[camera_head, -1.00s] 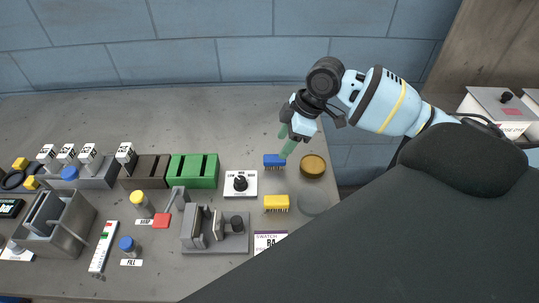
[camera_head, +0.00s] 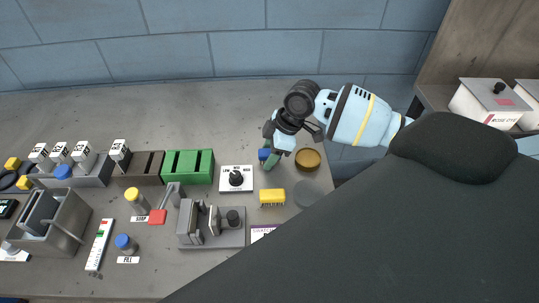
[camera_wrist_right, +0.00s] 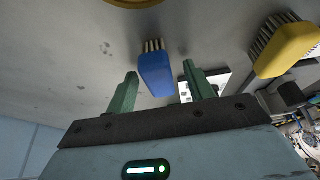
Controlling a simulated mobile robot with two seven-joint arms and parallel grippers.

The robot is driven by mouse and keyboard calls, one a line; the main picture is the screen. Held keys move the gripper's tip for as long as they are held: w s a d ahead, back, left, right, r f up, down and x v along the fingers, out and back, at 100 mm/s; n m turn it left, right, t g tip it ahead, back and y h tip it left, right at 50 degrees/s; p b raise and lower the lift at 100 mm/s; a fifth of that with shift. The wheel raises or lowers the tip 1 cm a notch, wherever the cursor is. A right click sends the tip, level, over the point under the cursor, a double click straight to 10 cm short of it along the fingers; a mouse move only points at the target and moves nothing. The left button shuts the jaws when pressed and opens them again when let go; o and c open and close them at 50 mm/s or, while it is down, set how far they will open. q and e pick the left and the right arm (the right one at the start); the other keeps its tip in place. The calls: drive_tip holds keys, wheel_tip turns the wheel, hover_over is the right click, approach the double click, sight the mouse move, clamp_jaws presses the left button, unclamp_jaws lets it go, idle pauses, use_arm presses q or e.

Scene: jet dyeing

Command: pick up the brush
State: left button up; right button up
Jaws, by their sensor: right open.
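A blue brush (camera_wrist_right: 156,74) with pale bristles lies on the table. In the right wrist view it is between the fingertips of my right gripper (camera_wrist_right: 160,72), with a gap on each side. In the head view the blue brush (camera_head: 263,154) is partly hidden by my right gripper (camera_head: 269,155), which is open with green fingers around it. A yellow brush (camera_head: 272,197) lies nearer the front; it also shows in the right wrist view (camera_wrist_right: 285,48). My left gripper is not in view.
A brass-coloured round dish (camera_head: 308,159) and a grey disc (camera_head: 308,193) stand just right of the brushes. A dial box (camera_head: 236,180), a green rack (camera_head: 188,167) and a grey fixture (camera_head: 212,236) stand to the left. The table behind the racks is clear.

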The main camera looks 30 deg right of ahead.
drive_tip(key=c, duration=1.1)
drive_tip(key=shift+r, duration=0.1)
wheel_tip(320, 180, up, 10)
drive_tip(key=shift+f, duration=0.1)
drive_tip(key=o, duration=0.4)
drive_tip(key=shift+c, duration=1.3)
drive_tip(key=s+a+r+m+t+h, duration=0.1)
drive_tip(key=a+m+h, duration=0.1)
drive_tip(key=a+m, duration=0.2)
drive_tip(key=s+a+r+m+t+h, duration=0.1)
drive_tip(key=a+r+m, duration=0.1)
drive_tip(key=a+m, duration=0.2)
drive_tip(key=m, duration=0.3)
drive_tip(key=shift+s+a+m+h, duration=0.2)
drive_tip(key=shift+s+m+h, duration=0.1)
drive_tip(key=shift+h, duration=0.1)
